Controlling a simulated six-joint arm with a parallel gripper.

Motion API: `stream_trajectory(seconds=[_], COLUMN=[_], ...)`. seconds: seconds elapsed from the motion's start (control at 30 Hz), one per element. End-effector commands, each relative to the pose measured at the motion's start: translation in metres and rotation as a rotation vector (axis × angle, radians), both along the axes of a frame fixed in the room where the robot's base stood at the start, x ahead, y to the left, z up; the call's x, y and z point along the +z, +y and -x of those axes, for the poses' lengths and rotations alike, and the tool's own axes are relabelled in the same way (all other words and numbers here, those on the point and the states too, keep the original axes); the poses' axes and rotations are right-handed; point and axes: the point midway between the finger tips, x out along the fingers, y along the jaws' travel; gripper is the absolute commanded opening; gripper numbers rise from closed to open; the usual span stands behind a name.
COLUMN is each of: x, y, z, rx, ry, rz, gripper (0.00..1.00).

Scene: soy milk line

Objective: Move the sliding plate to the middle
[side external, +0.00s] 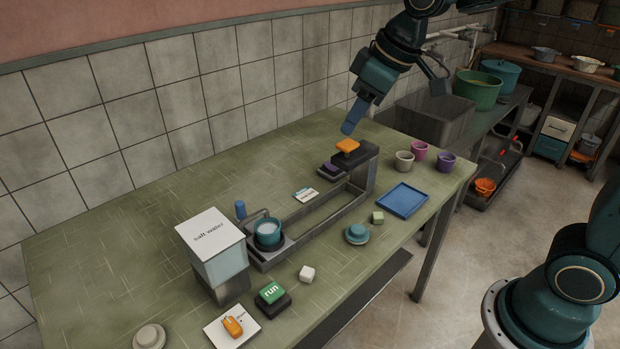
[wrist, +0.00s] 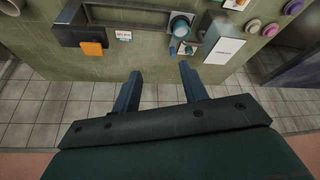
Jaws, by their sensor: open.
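My gripper (side external: 352,118) is open and empty, high above the far right part of the green table, near the orange-topped end of a grey rail frame (side external: 318,212). A teal cup (side external: 268,238) with pale liquid stands on a dark base at the near left end of the rail; this base may be the sliding plate. The cup also shows in the wrist view (wrist: 180,22). A blue upright knob (side external: 240,209) is beside it.
A white salt water box (side external: 212,245) stands left of the cup. A small card (side external: 306,195) lies behind the rail. A green run button (side external: 271,293), a blue tray (side external: 403,200) and several cups (side external: 404,161) are around the frame. The table's back left is clear.

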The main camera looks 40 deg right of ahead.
Motion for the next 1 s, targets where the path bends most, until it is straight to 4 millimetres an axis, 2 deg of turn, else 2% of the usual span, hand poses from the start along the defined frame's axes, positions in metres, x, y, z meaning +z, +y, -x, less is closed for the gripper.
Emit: stream_trajectory(seconds=[0.1,0.37,0.6,0.8,1.0], x=[-0.01,-0.038,-0.076,-0.114,-0.148], y=[0.008,0.025,0.042,0.057,0.069], z=[-0.029,-0.088,-0.136,-0.172,-0.198], rx=[0.05,0.153,0.249,0.328,0.389], ry=[0.011,0.024,0.036,0.043,0.045], rz=[0.002,0.003,0.001,-0.004,-0.01], gripper=[0.43,0.43,0.43,0.43,0.43])
